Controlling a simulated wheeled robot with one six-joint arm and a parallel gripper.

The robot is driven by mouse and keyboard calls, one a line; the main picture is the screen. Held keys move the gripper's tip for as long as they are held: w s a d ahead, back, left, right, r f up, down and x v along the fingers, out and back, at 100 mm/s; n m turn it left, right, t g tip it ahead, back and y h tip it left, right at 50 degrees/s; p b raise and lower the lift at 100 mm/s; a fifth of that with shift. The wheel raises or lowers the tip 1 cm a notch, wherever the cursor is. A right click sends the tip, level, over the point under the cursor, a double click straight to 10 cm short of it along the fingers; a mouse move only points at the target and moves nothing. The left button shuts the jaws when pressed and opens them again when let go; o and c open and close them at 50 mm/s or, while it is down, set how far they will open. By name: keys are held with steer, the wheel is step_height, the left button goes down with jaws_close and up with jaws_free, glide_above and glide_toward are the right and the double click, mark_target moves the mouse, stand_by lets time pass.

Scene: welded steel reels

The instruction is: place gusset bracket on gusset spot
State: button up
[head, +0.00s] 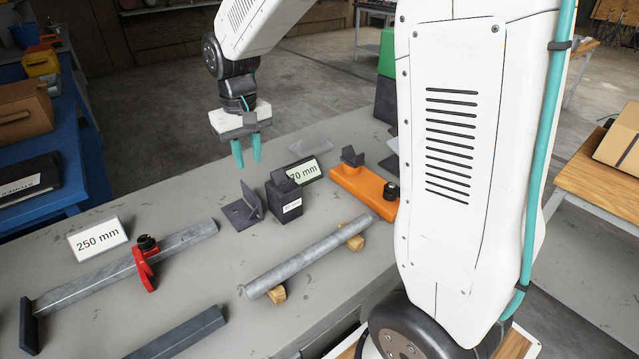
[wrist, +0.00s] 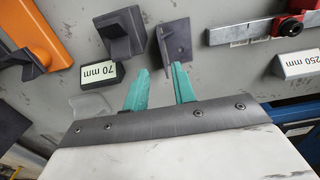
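A dark grey bracket with a flat base and an upright plate, which looks like the gusset bracket (head: 241,212), stands on the grey bench (head: 180,262), left of a dark labelled block (head: 284,205). It also shows in the wrist view (wrist: 174,42), just beyond my fingertips. My gripper (head: 248,163) hangs above the bench, behind and above the bracket. Its two teal fingers are apart with nothing between them, as the wrist view shows (wrist: 160,76). I cannot tell which place is the gusset spot.
An orange fixture (head: 362,190) with dark parts and a 70 mm sign (head: 304,172) are right of the bracket. A round bar (head: 310,257) rests on wooden blocks in front. A red clamp (head: 144,268) on a steel bar and a 250 mm sign (head: 98,239) are left.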

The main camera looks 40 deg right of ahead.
steer(key=s+r, duration=0.3)
steer(key=s, duration=0.4)
steer(key=s+r, duration=0.4)
steer(key=s, duration=0.4)
steer(key=shift+d+r+t, duration=0.2)
steer(key=shift+d+t, duration=0.2)
steer(key=shift+d, duration=0.05)
steer(key=shift+o, duration=0.4)
steer(key=s, duration=1.3)
steer(key=shift+d+f, duration=0.2)
glide_above(250, 190)
steer(key=shift+g, duration=0.4)
steer(key=f, duration=1.2)
steer(key=shift+s+d+f, duration=0.15)
steer(key=shift+s+f, duration=0.1)
steer(key=shift+f, duration=0.05)
steer(key=shift+w+f, duration=0.3)
steer(key=shift+f, duration=0.35)
step_height(250, 190, down, 7)
steer(key=shift+f, duration=0.1)
